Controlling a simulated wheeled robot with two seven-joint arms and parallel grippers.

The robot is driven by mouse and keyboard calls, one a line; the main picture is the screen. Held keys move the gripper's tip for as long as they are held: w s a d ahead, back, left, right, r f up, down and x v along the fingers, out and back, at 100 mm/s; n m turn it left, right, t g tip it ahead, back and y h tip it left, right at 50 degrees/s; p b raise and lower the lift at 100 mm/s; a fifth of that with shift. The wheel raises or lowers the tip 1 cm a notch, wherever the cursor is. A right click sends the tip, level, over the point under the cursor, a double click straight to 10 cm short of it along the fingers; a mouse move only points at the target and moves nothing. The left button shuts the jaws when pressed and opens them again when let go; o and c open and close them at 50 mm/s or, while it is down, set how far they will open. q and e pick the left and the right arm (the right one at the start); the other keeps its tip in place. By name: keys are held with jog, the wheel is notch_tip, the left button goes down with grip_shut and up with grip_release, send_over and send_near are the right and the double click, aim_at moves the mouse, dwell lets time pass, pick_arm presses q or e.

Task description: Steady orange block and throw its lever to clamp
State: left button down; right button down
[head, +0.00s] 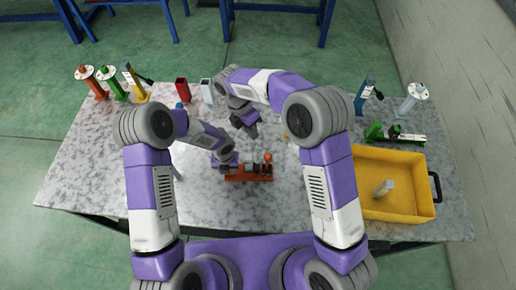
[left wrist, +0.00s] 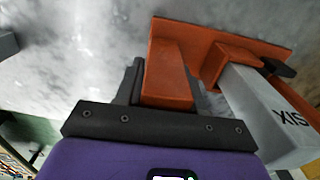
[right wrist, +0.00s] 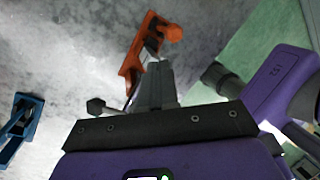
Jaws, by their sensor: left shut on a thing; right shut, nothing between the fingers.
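The orange block (head: 250,177) lies on the table in front of me, with an orange round lever knob (head: 267,157) standing at its right end. The left wrist view shows the orange block (left wrist: 168,72) between the fingers of my left gripper (head: 230,164), which is shut on its near end. A grey bar (left wrist: 262,112) with printed letters sits in the orange block's bracket. My right gripper (head: 246,126) is shut and empty, behind and above the block. In the right wrist view the orange block (right wrist: 130,66) and knob (right wrist: 172,33) show beyond the fingertips, apart from them.
A yellow bin (head: 428,175) with a grey piece (head: 383,188) stands at right, a green clamp (head: 380,132) behind it. Colored posts (head: 106,84) stand back left, others (head: 412,98) back right. Red (head: 182,90) and pale (head: 206,90) containers stand behind my arms.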

jog(key=n, duration=0.2)
jog(key=a+n, duration=0.1)
jog(key=n, duration=0.1)
jog(key=shift+w+n+h, duration=0.15)
jog(key=shift+n+h, duration=0.15)
jog(key=shift+n, duration=0.1)
send_over(267, 163)
jog(key=w+a, duration=0.3)
notch_tip(267, 163, down, 9)
jog(key=shift+f, duration=0.2)
jog(key=shift+s, duration=0.1)
